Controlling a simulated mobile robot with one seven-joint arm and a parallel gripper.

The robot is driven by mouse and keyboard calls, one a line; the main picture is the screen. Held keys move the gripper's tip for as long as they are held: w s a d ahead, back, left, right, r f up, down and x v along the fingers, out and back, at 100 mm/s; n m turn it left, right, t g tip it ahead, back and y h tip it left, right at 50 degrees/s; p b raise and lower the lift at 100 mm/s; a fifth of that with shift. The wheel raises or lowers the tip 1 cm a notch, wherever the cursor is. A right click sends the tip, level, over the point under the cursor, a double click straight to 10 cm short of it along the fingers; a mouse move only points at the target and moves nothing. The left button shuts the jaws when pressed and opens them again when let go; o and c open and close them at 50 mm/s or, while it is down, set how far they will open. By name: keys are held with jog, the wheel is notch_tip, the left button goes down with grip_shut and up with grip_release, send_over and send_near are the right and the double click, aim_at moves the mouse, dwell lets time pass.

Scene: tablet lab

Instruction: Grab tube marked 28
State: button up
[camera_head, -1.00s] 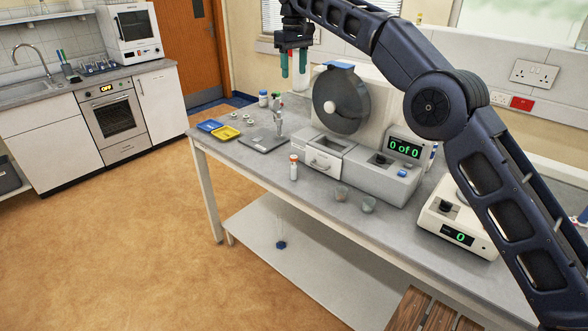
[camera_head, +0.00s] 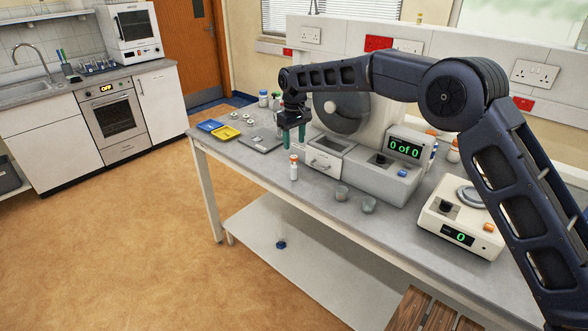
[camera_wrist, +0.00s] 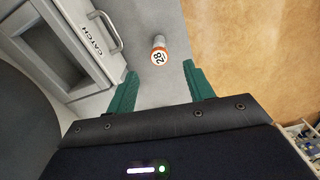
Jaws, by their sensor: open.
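The tube marked 28 (camera_wrist: 158,55) is seen from above in the wrist view, with an orange rim and a white top bearing the number 28. In the head view it is the small white tube with an orange cap (camera_head: 294,168), standing upright near the front edge of the table. My gripper (camera_head: 293,143) is above the table, above and behind the tube in the picture. In the wrist view its green fingers (camera_wrist: 160,86) are spread apart and empty. The tube shows beyond the fingertips, between their lines, and apart from them.
The machine with a drawer marked CATCH (camera_wrist: 82,45) stands close beside the tube; its drawer front also shows in the head view (camera_head: 322,164). Two small cups (camera_head: 368,205) stand right of the tube. Yellow (camera_head: 226,132) and blue (camera_head: 210,125) trays lie at left.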

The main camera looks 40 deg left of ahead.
aim_at(294, 165)
notch_tip(294, 165, down, 6)
jog(key=shift+f, duration=0.2)
jog(key=shift+w+a+f, duration=0.1)
jog(key=shift+f, duration=1.2)
jog(key=shift+w+a+f, duration=0.1)
jog(key=shift+f, duration=1.2)
jog(key=shift+s, duration=0.1)
jog(key=c, duration=1.1)
